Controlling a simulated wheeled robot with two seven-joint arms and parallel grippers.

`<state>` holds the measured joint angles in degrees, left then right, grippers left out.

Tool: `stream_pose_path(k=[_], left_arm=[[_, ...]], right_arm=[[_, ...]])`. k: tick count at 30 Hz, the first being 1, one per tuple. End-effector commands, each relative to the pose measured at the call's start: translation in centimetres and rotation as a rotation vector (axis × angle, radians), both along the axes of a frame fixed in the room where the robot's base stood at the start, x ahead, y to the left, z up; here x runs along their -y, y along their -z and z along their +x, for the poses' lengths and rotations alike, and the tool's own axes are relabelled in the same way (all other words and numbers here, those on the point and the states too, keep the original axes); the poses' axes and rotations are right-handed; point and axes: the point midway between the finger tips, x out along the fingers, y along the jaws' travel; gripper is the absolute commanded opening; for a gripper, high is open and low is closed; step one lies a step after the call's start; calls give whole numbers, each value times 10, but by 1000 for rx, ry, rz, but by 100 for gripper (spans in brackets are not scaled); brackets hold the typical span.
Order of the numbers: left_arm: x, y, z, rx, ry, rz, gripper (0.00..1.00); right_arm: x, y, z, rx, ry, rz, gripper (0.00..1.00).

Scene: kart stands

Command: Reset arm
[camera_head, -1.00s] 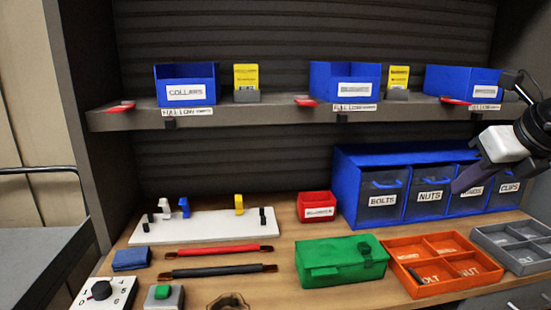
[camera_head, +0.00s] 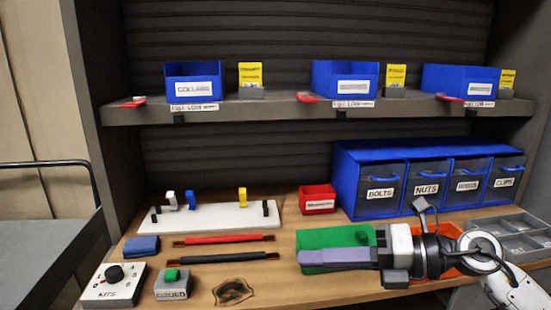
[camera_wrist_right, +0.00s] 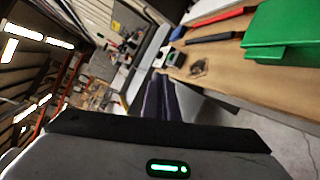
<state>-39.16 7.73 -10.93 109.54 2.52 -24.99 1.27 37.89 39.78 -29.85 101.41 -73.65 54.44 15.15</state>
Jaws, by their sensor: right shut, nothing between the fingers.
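My right gripper (camera_head: 335,258) reaches in from the right of the head view, low over the front of the bench. Its fingers point left and lie together, with nothing between them. It hides part of the green case (camera_head: 318,238) and most of the orange tray (camera_head: 468,262) behind it. In the right wrist view the closed fingers (camera_wrist_right: 168,98) point away past the bench's front edge, and the green case (camera_wrist_right: 283,32) shows at upper right, apart from them. My left gripper is not in view.
The wooden bench (camera_head: 290,226) holds a white board (camera_head: 220,222), a red bar (camera_head: 222,239), a black bar (camera_head: 222,258), a dial box (camera_head: 113,285) and a green-button box (camera_head: 172,284). Blue drawers (camera_head: 375,152) stand behind. A shelf (camera_head: 290,108) with blue bins runs above.

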Motion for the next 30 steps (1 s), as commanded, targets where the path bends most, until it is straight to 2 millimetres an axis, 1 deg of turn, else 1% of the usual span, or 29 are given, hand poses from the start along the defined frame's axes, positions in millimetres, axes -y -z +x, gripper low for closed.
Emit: stream_pose_path(k=[1,3,5,6,8,9,11,12,14,15,17,18,20,21,22,23,24,27,30], left_arm=[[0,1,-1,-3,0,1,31],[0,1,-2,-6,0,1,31],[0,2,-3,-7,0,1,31],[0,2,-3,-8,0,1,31],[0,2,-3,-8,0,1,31],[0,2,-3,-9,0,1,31],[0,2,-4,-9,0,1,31],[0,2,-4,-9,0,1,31],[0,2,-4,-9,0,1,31],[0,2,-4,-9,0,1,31],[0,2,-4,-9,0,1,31],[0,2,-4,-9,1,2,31],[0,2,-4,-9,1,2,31],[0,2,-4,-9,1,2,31],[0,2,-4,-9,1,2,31],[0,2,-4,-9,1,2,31],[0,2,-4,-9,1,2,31],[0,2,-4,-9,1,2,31],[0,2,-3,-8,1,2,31]], right_arm=[[-14,5,-9,-81,17,151,0],[-22,7,-12,-191,75,358,0],[-20,13,-10,-298,149,525,0],[-15,21,-7,-374,211,630,0],[-2,40,-2,-497,321,775,0],[9,58,1,-584,405,864,0],[27,93,2,-719,544,982,0],[40,120,-1,-814,644,1051,0],[57,162,-10,-946,787,1130,0],[66,190,-20,-1027,878,1169,0],[78,230,-38,-1146,1010,1213,0],[84,256,-53,-1221,1092,1235,0],[92,293,-79,-1332,1216,1257,0],[95,315,-98,-1403,1291,1269,0],[97,331,-112,-1454,1344,1271,0],[98,345,-127,-1500,1394,1273,0],[100,361,-145,-1558,1456,1273,0],[100,390,-185,-1677,1576,1265,0],[99,407,-211,-1751,1649,1257,0]])
